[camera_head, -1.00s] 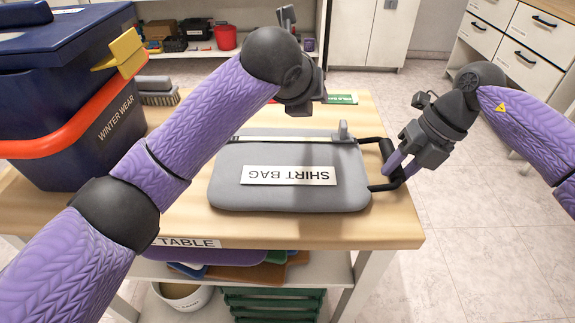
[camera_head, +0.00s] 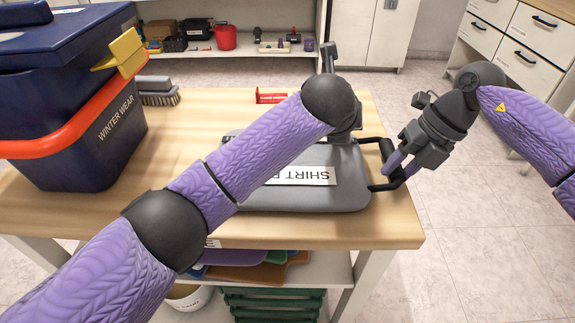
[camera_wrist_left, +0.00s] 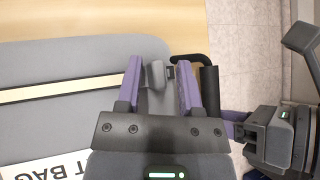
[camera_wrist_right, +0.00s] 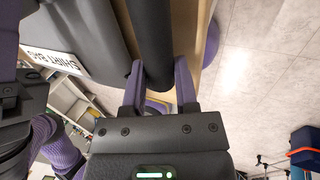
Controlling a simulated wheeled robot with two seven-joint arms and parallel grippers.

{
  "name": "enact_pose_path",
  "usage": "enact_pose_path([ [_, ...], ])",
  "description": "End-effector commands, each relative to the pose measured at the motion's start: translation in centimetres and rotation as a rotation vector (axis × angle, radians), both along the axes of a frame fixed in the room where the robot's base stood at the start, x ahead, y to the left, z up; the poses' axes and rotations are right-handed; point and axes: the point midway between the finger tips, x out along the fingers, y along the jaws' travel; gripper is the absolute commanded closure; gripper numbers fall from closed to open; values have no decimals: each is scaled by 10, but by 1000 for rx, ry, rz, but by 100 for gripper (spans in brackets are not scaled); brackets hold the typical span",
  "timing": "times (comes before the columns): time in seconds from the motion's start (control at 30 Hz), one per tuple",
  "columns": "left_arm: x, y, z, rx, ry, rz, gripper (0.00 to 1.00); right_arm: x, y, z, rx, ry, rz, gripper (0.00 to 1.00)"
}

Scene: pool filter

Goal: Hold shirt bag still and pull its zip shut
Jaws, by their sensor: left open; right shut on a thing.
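The grey shirt bag (camera_head: 310,198) lies flat on the table, its white "SHIRT BAG" label upside down in the head view and partly behind my left arm. Its black handle (camera_head: 377,186) sticks out at the right end. My right gripper (camera_head: 396,170) is shut on that handle, which also shows between its fingers in the right wrist view (camera_wrist_right: 151,40). In the left wrist view, my open left gripper (camera_wrist_left: 160,72) has its fingers either side of the grey zip pull (camera_wrist_left: 155,77). A cream zip strip (camera_wrist_left: 60,89) runs left from there. The head view hides these fingertips.
A dark blue "WINTER WEAR" box (camera_head: 90,150) with a red band stands on the table's left. A brush (camera_head: 157,92) lies behind it. A red item (camera_head: 270,96) lies at the table's back. Bare wood (camera_head: 390,232) shows at the front right.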

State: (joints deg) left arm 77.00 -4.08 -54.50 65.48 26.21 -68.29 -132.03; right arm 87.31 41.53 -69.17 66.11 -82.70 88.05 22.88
Motion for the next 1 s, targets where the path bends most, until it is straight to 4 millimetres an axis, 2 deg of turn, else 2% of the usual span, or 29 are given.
enact_pose_path([
  [0.07,0,0,0,0,0,0,53,0,0,0,-1,1,-1,100],
  [0.2,0,0,0,0,0,0,83,0,0,0,-1,1,0,100],
  [0.3,0,0,0,-1,-1,-1,100,0,0,0,-1,1,0,100],
  [0.53,0,1,1,-2,-1,-1,100,0,0,0,0,1,0,100],
  [1.0,0,25,1,-3,-3,0,100,0,-1,-1,-2,2,-1,100],
])
